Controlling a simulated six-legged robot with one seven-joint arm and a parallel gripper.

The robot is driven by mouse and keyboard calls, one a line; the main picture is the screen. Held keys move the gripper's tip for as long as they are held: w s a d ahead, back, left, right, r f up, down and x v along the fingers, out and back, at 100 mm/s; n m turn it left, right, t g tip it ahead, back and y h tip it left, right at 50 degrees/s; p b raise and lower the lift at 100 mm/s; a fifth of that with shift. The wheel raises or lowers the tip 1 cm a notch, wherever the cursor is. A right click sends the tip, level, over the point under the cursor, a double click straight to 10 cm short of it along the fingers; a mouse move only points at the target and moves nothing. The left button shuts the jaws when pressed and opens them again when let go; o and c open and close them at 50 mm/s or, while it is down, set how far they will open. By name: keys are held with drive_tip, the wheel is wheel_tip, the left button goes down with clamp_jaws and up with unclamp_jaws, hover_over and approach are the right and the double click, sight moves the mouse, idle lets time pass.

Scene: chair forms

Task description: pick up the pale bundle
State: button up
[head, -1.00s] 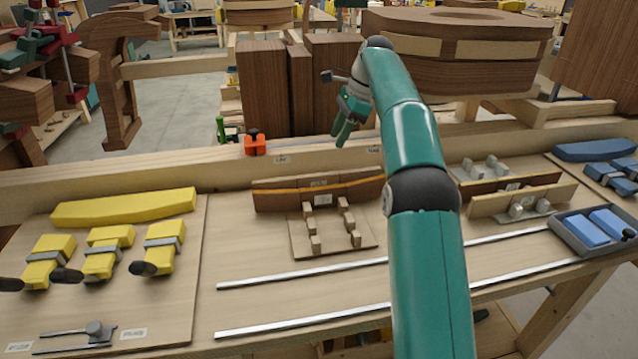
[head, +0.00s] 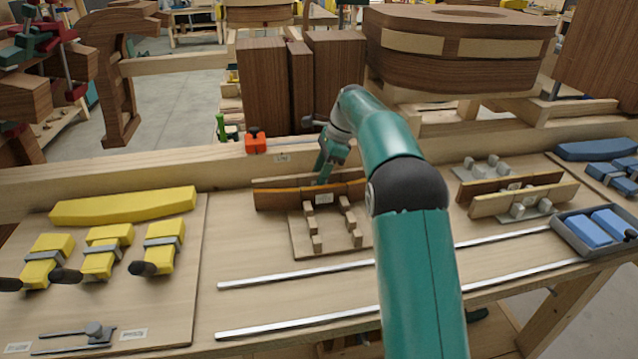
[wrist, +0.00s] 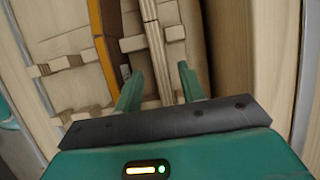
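The pale bundle (wrist: 153,40) shows in the wrist view as long, light wooden strips lying side by side. Its near end runs down between my two fingers. My gripper (wrist: 160,85) is open, with one finger on each side of the bundle; I cannot tell whether either touches it. In the head view my gripper (head: 322,172) points down at the back of the clamping form. There a thin edge of the pale bundle (head: 348,178) shows behind the brown form piece (head: 280,199), which hides most of it.
Pale blocks (head: 345,215) stand on the board in front of the form. An orange clamp (head: 256,143) is on the back rail. Metal rails (head: 300,274) cross the bench front.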

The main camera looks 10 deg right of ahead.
drive_tip(key=shift+w+f, duration=0.3)
drive_tip(key=shift+s+r, duration=0.2)
drive_tip(key=shift+s, duration=0.05)
drive_tip(key=shift+w+f, duration=0.1)
drive_tip(key=shift+f, duration=0.1)
drive_tip(key=shift+f, duration=0.15)
clamp_jaws()
